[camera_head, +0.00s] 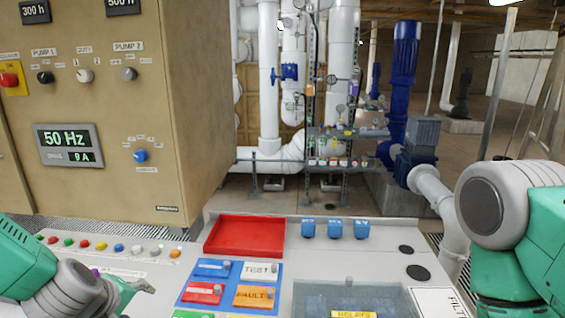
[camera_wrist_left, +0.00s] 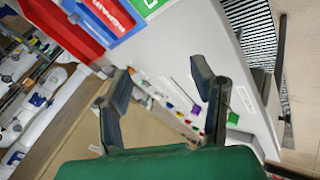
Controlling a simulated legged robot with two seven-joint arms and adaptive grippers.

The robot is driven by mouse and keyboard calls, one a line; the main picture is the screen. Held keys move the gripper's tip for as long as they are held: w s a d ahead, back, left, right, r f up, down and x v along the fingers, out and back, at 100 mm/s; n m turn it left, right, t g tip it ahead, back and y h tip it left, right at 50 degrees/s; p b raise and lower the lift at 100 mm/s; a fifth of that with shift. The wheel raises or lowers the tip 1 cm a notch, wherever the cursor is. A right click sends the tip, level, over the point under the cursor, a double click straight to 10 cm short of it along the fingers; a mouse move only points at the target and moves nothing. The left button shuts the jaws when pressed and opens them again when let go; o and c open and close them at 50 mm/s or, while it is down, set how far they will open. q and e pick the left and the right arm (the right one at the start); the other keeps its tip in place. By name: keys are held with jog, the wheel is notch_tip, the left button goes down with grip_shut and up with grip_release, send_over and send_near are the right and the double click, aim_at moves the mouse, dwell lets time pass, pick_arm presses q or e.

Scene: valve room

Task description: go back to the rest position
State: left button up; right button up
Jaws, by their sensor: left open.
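My left gripper (camera_wrist_left: 160,80) shows in the left wrist view with its two dark fingers spread apart and nothing between them. In the head view my left gripper (camera_head: 140,288) is at the lower left, low over the left part of the light grey console top (camera_head: 305,262). It is partly hidden by my own wrist. My right arm shows at the right edge of the head view, but its gripper is out of the picture.
A red tray (camera_head: 245,236) sits at the console's back. A blue board (camera_head: 200,283) with coloured labelled tiles lies in front of it. Three blue blocks (camera_head: 334,229) stand to the right. A beige control cabinet (camera_head: 205,110) rises at the left. Coloured buttons (camera_head: 118,248) line the console's left.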

pick_arm(q)
jog(key=s+f+m+g, duration=0.2)
jog(key=s+f+m, duration=0.3)
jog(key=s, duration=0.6)
jog(key=s+d+f+m+g, duration=0.1)
jog(key=s+f+m+g, duration=0.15)
jog(key=s+f, duration=0.6)
jog(key=s+f+m+g, duration=0.3)
jog(key=s+f+m, duration=0.15)
jog(key=s, duration=0.75)
notch_tip(320, 180, down, 15)
jog(key=w+d+b, duration=0.1)
jog(key=b, duration=1.3)
jog(key=shift+w+r, duration=0.15)
